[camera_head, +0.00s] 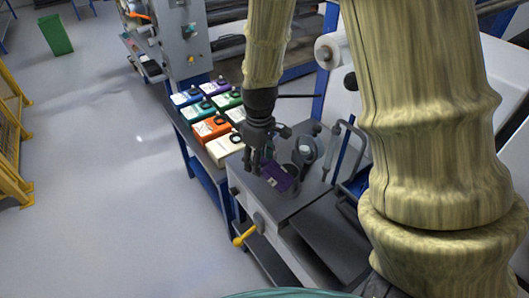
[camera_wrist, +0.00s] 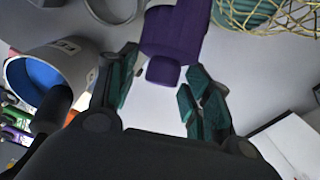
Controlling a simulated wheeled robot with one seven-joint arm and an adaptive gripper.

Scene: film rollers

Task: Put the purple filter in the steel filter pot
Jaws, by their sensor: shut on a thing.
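The purple filter (camera_head: 281,176) is at my gripper (camera_head: 258,158), above the grey machine top in the head view. In the wrist view the purple filter (camera_wrist: 172,32) extends beyond the fingertips of my gripper (camera_wrist: 160,80), with its near end between them. The gripper is shut on it. A grey metal pot (camera_head: 305,150) stands just behind and right of the filter in the head view. In the wrist view, a grey cylindrical pot (camera_wrist: 83,68) with a blue inside is left of the fingers. I cannot tell which pot is the filter pot.
Several coloured boxes (camera_head: 211,128) stand on the bench left of the gripper. A blue-framed holder (camera_head: 350,190) stands at right. A yellow-handled lever (camera_head: 243,236) sticks out in front. In the wrist view, yellow wire mesh (camera_wrist: 290,15) is at upper right.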

